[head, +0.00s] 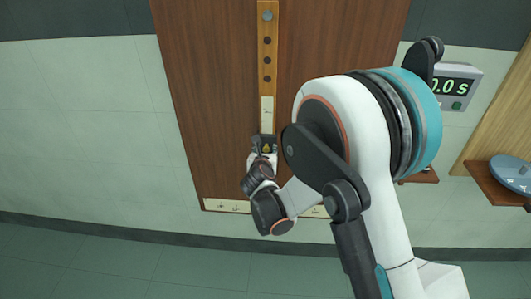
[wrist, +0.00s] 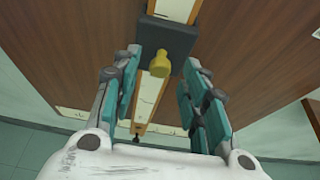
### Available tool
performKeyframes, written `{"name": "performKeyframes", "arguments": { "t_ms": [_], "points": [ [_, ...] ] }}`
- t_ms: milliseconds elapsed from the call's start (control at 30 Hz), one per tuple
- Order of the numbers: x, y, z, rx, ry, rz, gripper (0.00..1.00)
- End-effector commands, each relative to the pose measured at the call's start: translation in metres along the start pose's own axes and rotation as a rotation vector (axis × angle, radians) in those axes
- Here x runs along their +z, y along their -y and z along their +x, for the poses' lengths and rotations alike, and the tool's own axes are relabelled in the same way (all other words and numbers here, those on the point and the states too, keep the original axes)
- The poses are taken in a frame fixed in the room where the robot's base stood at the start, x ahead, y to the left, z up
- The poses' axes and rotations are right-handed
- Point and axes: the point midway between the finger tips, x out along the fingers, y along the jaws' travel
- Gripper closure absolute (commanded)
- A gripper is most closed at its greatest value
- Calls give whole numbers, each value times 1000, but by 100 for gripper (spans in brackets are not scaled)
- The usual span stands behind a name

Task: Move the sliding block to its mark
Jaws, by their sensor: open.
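The sliding block (wrist: 178,37) is dark, with a yellow knob (wrist: 161,67) standing out from it. It sits on the narrow upright rail (head: 267,90) of a brown wooden panel, and in the head view it shows small and dark (head: 264,142) near the rail's lower part. My gripper (wrist: 163,58) is open, its two teal-padded fingers on either side of the knob with gaps visible. In the head view my gripper (head: 262,156) is just below the block and partly covers it. I cannot tell which marking is the block's mark.
Pale strips (head: 227,206) with small signs lie along the panel's bottom edge. Dark holes run up the rail above a pale plate (head: 267,106). A timer display (head: 455,86) reading 0.0 s and a shelf with a round blue-grey object (head: 512,174) are at right. The left wall is clear.

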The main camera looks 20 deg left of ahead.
Motion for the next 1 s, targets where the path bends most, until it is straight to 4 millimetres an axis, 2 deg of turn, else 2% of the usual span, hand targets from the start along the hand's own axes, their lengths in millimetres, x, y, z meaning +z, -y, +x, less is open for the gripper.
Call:
{"name": "performKeyframes", "arguments": {
  "t_ms": [200, 500, 533, 700, 1000],
  "points": [
    [0, 0, 18, 0, 1, 0, 59],
    [0, 0, 20, 0, 1, 0, 59],
    [0, 0, 20, 0, 1, 0, 62],
    [0, 0, 20, 0, 1, 0, 100],
    [-4, -1, 26, 0, 0, 0, 100]
  ]
}}
